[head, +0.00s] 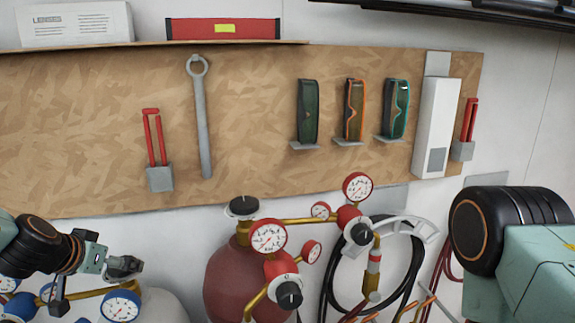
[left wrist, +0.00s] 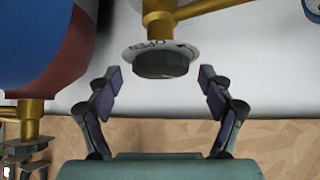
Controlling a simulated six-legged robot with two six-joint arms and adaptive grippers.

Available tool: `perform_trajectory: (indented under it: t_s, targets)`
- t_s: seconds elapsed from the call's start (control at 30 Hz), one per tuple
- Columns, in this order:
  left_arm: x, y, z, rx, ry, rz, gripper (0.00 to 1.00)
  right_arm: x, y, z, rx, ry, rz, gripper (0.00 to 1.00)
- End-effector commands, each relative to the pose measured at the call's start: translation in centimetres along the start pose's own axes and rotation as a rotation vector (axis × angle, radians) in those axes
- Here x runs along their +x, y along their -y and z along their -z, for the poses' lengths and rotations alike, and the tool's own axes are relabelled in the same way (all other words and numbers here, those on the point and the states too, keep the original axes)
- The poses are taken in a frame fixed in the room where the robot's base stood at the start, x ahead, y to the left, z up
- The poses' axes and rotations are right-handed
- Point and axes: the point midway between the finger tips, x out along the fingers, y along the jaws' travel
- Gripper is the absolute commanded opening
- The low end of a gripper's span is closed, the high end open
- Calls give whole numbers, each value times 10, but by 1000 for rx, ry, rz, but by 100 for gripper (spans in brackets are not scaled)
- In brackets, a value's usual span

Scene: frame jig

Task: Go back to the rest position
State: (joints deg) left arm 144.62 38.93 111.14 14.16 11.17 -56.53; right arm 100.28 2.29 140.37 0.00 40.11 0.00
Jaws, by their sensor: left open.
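My left gripper (head: 126,267) is at the lower left of the head view, in front of the white wall below the board. A dark valve knob (left wrist: 160,64) with a white lettered disc shows just past the fingertips.
A dark red cylinder (head: 228,280) with brass regulator and gauges (head: 268,237) stands at lower middle. Blue gauges (head: 120,306) sit close below my left gripper. A black hose (head: 330,275) hangs right of the cylinder. A wooden board (head: 250,120) carries goggles and a wrench (head: 202,120).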

Motion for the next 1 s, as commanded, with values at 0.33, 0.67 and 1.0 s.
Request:
perform_trajectory:
  t_s: [0.33, 0.67, 1.0]
  targets:
    - [2, 5, -1, 147, -1, -147, 80, 11, 0, 0, 0, 0, 0, 0]
    - [2, 8, 0, 279, 1, -277, 80, 16, 0, 0, 0, 0, 0, 0]
    - [0, 8, 2, 315, 1, -314, 80, 16, 0, 0, 0, 0, 0, 0]
